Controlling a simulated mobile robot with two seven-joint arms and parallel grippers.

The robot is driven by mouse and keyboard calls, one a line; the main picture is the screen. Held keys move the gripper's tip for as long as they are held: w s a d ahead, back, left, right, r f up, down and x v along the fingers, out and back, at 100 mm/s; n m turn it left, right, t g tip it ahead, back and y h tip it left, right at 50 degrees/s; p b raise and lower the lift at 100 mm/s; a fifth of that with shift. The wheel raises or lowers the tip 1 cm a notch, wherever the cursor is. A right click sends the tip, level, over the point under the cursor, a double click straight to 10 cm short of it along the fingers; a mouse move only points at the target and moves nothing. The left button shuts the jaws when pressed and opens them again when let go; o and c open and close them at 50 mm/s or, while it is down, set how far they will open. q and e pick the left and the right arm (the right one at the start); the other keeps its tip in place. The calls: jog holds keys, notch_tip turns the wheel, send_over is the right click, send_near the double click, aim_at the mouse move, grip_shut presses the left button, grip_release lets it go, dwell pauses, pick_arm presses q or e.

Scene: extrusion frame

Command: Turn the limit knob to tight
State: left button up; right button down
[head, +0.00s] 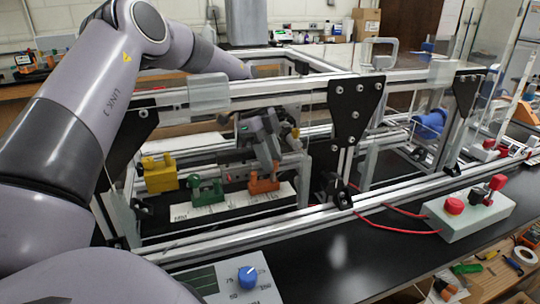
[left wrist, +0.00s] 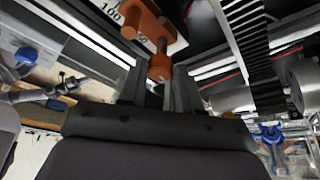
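A blue knob (head: 247,277) with a pointer sits on a pale control panel (head: 207,278) with a grey display, at the bottom of the head view. A blue knob (left wrist: 27,55) also shows at the left of the left wrist view. My left gripper (head: 270,156) reaches over the frame, well away from the panel, just above an orange stop (head: 263,184). My right gripper is not in view.
The aluminium frame rail (head: 260,232) runs between the orange stop and the panel. Green (head: 207,192) and yellow (head: 160,175) stops stand beside the orange one. A white box (head: 468,215) with red controls stands at right. The black tabletop (head: 370,255) is clear in front.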

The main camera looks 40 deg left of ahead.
pick_arm(q)
grip_shut()
jog(key=shift+m+g+b, duration=0.3)
jog(key=shift+m+b, duration=0.25)
jog(key=shift+m, duration=0.15)
jog(key=o, duration=0.5)
grip_release()
jog(key=shift+o, duration=0.2)
jog(key=shift+r, duration=0.1)
jog(key=v, duration=0.7)
jog(key=shift+b, duration=0.3)
jog(key=shift+a, duration=0.1)
